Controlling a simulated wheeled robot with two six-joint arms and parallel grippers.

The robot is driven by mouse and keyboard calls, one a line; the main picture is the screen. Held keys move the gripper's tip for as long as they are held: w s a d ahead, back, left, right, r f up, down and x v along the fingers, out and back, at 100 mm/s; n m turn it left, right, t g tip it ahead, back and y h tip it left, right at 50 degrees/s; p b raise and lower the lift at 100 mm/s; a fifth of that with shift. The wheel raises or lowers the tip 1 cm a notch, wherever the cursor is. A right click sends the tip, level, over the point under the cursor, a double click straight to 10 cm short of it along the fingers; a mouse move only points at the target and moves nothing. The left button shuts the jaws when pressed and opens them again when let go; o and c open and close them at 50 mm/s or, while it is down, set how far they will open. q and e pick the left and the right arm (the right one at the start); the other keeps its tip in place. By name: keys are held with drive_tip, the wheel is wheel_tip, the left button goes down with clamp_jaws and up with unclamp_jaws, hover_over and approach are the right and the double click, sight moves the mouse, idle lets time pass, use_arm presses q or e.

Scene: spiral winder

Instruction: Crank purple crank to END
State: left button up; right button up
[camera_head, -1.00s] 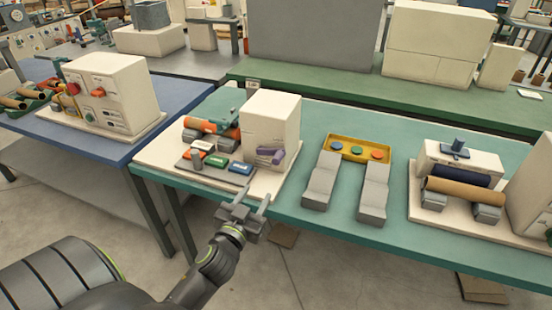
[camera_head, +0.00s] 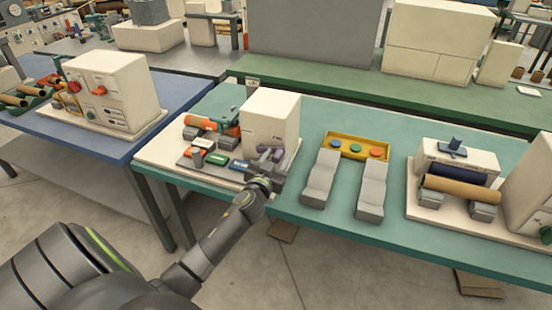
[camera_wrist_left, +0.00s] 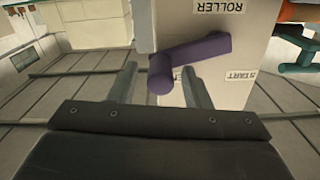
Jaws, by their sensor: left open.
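The purple crank (camera_head: 268,152) is on the front face of the white machine box (camera_head: 271,112) on the teal table. In the left wrist view the purple crank (camera_wrist_left: 200,52) shows its arm slanting to a round knob near the centre. Labels reading ROLLER and START are on the face beside it. My left gripper (camera_head: 266,168) is open right in front of the crank. In the left wrist view its two fingers (camera_wrist_left: 158,88) stand either side of the knob, apart from each other. In the head view the gripper partly hides the crank. My right gripper is not in view.
A panel with green (camera_head: 216,160) and blue (camera_head: 240,165) buttons lies left of the crank. An orange roll (camera_head: 203,122) sits behind it. Grey blocks (camera_head: 322,178) and a yellow button tray (camera_head: 357,146) stand to the right.

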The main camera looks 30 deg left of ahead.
use_arm(q)
clamp_jaws()
idle(0.3)
drive_tip(key=shift+a, duration=0.1)
drive_tip(key=shift+r+n+b, duration=0.35)
drive_tip(key=shift+n+b, duration=0.1)
drive_tip(key=shift+n, duration=0.15)
